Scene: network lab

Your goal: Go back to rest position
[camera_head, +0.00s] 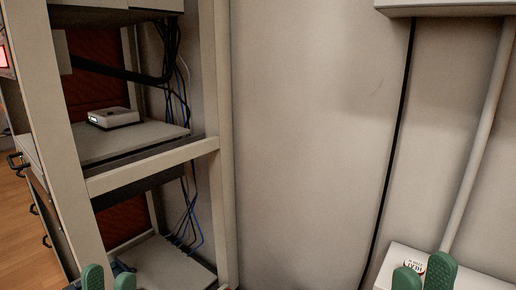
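My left gripper (109,280) shows at the bottom left edge as two green fingertips with a gap between them. It is in front of the lower part of the rack and appears empty. My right gripper (424,276) shows at the bottom right as two green fingertips set apart, with nothing seen between them. It is in front of a white box with dark lettering (483,283). The rest of both grippers and both arms are below the picture's edge.
An open beige rack (223,160) stands at the left, with a small white device (114,118) on its shelf (150,138) and dark and blue cables. A black cable (398,125) and a pale pipe (478,140) run down the bare wall (305,140) from an upper box (450,8).

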